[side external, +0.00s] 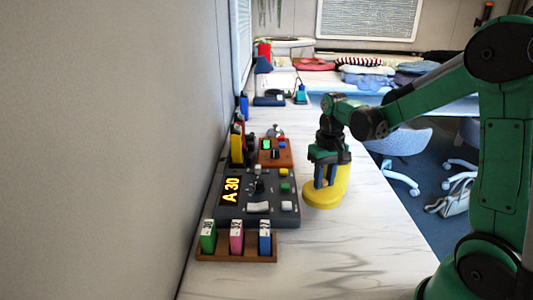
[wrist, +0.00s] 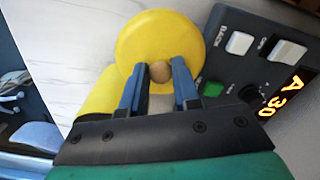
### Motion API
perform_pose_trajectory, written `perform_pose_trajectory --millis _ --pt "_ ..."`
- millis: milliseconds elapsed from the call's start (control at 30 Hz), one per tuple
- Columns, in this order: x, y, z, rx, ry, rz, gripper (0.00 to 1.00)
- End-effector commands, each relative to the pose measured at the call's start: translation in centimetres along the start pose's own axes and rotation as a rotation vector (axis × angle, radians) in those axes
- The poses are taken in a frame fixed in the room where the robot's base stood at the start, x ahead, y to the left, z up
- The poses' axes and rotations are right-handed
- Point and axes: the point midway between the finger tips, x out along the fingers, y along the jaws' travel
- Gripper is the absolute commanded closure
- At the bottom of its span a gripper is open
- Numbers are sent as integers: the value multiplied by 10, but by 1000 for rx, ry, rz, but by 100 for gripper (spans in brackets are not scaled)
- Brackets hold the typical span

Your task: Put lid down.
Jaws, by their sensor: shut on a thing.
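The round yellow lid (side external: 319,199) is near the table's right edge in the side view. In the wrist view the lid (wrist: 152,32) shows as a flat disc with a tan, round knob (wrist: 160,72). My gripper (side external: 325,183) points down over it. In the wrist view the blue fingers of my gripper (wrist: 160,75) are closed on the knob from both sides. A second yellow body (wrist: 97,97) shows beside the lid, partly hidden by the left finger and the gripper. I cannot tell whether the lid touches what is under it.
A grey control box (side external: 228,210) with an orange "A 30" display stands just left of the lid. A wooden rack (side external: 240,248) with coloured cards is in front of it, an orange box (side external: 275,155) behind. Clear marble tabletop (side external: 345,250) lies toward the front right.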

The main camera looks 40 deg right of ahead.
Motion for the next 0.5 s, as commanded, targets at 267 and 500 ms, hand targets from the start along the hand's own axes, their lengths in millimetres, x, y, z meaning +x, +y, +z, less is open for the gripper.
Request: perform_pose_trajectory --millis 267,500 --pt "26 0 0 0 0 0 100" --pt "54 0 0 0 0 1 100"
